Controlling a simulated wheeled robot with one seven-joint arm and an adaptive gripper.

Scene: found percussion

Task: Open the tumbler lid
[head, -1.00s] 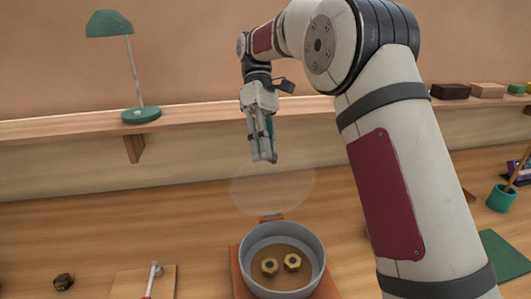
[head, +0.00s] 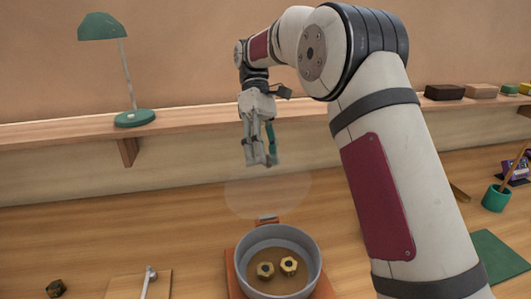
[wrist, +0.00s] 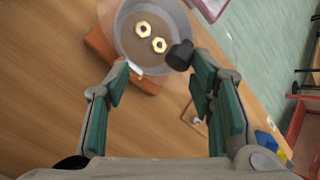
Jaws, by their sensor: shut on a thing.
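The tumbler is a grey round drum (head: 307,240) on an orange base (head: 233,285). It is open at the top, with two brass nuts (head: 276,268) lying inside; the drum (wrist: 122,40) also shows in the wrist view. A clear round lid (head: 242,198) hangs above the drum, apart from it, just below my gripper (head: 261,163). In the wrist view a dark knob (wrist: 180,55) is between the fingertips of my gripper (wrist: 165,72), nearer the right one. My gripper is shut on the lid, though the contact is hard to see.
A green lamp (head: 134,117) stands on the back shelf (head: 190,118). A wooden board (head: 125,286) and a loose dark nut (head: 56,288) are left of the drum.

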